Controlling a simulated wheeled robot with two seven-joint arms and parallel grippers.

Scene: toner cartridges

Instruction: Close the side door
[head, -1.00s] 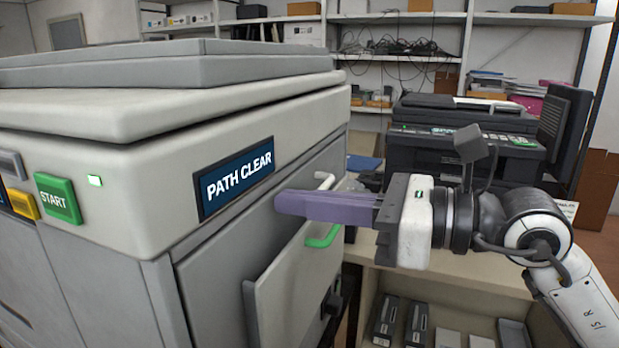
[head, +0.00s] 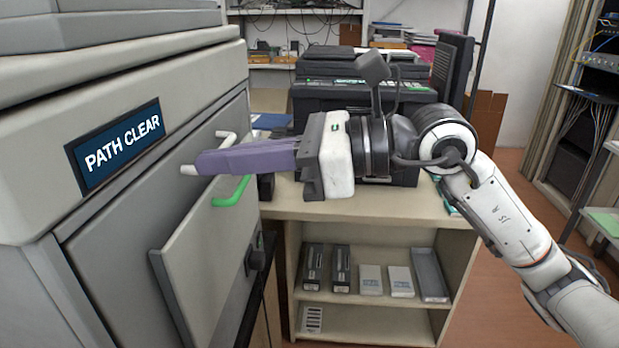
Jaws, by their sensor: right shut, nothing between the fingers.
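The side door (head: 208,265) of the big grey machine is a light grey panel that stands ajar, angled out from the machine's side. My right gripper (head: 200,163), with long purple fingers, is shut and empty. It reaches in from the right, level with the top of the door, and its fingers cover part of the handle area. Whether the fingers touch the door or handle is unclear. My left gripper is not in view.
The machine (head: 110,90) bears a "PATH CLEAR" display (head: 115,145). A black printer (head: 315,92) sits on a beige cabinet (head: 400,207) behind my right arm. Several cartridges and boxes lie on the cabinet shelf (head: 372,280).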

